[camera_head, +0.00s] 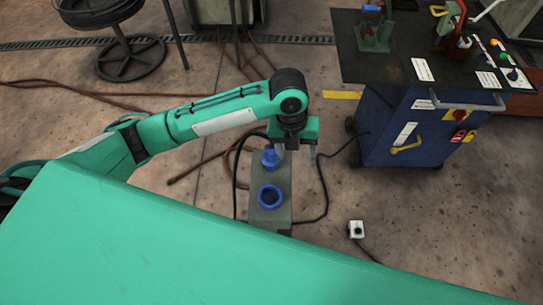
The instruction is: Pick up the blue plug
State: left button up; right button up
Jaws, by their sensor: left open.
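The blue plug (271,158) stands at the far end of a narrow grey box (283,216). A blue ring (269,196) with a dark opening sits on the same box, nearer to me. My left gripper (296,149) is open, points down and is just above and to the right of the plug. The jaws do not appear to be around the plug; whether they touch it I cannot tell. My right gripper does not show.
A blue cart (408,128) with a dark top stands at the right. Cables (325,190) lie on the floor around the grey box. A small white box (356,229) is on the floor at the right. A cable reel (128,58) stands at the back left.

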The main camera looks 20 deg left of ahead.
aim_at(272, 146)
pick_arm(q)
jog(key=w+a+r+m+y, duration=0.3)
jog(key=w+a+r+m, duration=0.15)
jog(key=a+m, duration=0.2)
jog(key=shift+n+g, duration=0.35)
jog(key=shift+g, duration=0.15)
jog(key=f, duration=0.2)
jog(key=f+p, duration=0.1)
jog(key=f, duration=0.5)
jog(key=shift+s+a+f, duration=0.15)
jog(key=shift+a, duration=0.2)
jog(key=shift+a+f+p, duration=0.15)
jog(key=shift+f+p, duration=0.35)
jog(key=shift+f, duration=0.85)
jog(key=shift+a+f+p, duration=0.15)
jog(key=shift+f+p, duration=0.35)
jog(key=shift+f, duration=0.8)
jog(key=c, duration=1.2)
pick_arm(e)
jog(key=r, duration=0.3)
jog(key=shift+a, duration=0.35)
pick_arm(q)
jog(key=shift+r, duration=0.1)
